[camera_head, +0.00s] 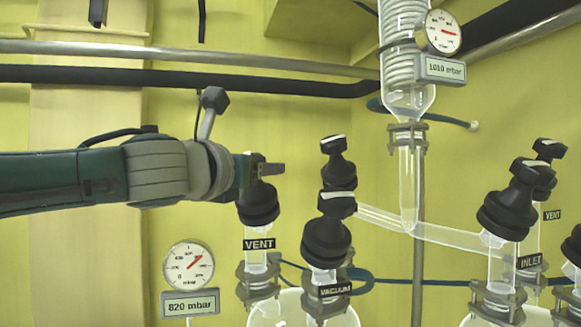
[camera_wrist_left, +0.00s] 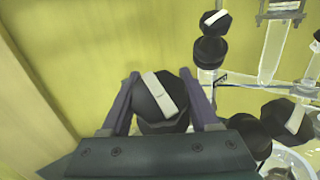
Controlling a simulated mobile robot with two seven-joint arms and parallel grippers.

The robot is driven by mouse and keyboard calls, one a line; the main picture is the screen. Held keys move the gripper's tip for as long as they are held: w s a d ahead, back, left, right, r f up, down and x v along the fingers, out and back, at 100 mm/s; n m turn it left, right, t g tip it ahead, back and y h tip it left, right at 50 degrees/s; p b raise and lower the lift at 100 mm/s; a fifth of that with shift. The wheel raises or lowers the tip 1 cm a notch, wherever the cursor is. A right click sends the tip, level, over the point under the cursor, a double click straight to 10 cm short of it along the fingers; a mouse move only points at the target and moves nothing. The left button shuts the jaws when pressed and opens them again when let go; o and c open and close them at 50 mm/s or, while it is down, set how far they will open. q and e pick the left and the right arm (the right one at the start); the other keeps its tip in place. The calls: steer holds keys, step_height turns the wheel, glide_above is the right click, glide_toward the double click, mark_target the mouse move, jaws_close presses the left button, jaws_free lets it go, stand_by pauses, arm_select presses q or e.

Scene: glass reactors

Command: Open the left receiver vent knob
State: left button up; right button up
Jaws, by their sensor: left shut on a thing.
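The left receiver vent knob (camera_head: 259,206) is a black ribbed knob on a glass neck above the black VENT label (camera_head: 258,244). My left gripper (camera_head: 264,170) reaches in from the left at the top of this knob and is shut on it. In the left wrist view the knob (camera_wrist_left: 158,103) sits between the two fingers, and its white pointer bar leans slightly from the picture's vertical. In the head view the fingers and the gripper body hide much of the knob's top. My right gripper is in neither view.
Just right stands the black VACUUM knob (camera_head: 326,240), with another black knob (camera_head: 334,160) above it. The INLET knob (camera_head: 508,210) is farther right. A round gauge (camera_head: 189,266) with an 820 mbar display (camera_head: 190,304) is below my arm. Metal and black pipes run behind.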

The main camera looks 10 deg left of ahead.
arm_select(q)
steer(key=n+y, duration=0.3)
steer(key=n, duration=0.1)
steer(key=shift+a+y, duration=0.15)
steer(key=shift+y, duration=0.25)
steer(key=n+y, duration=0.3)
steer(key=shift+a+f+n, duration=0.1)
steer(key=shift+a+n, duration=0.2)
steer(key=shift+s+a+f+n+g+y+b, duration=0.2)
steer(key=shift+n+g+y, duration=0.3)
steer(key=shift+n+y, duration=0.45)
steer(key=shift+w+a+r+n+g+y+b, duration=0.2)
steer(key=shift+n+g+y, duration=0.3)
steer(key=shift+n+y, duration=0.4)
steer(key=shift+s+a+f+n+g+y+b, duration=0.15)
steer(key=shift+n+g+y+b, duration=0.25)
steer(key=shift+n+y, duration=0.5)
steer(key=shift+n+g, duration=0.25)
steer(key=shift+g, duration=0.05)
steer(key=o, duration=1.4)
steer(key=shift+s+d, duration=0.1)
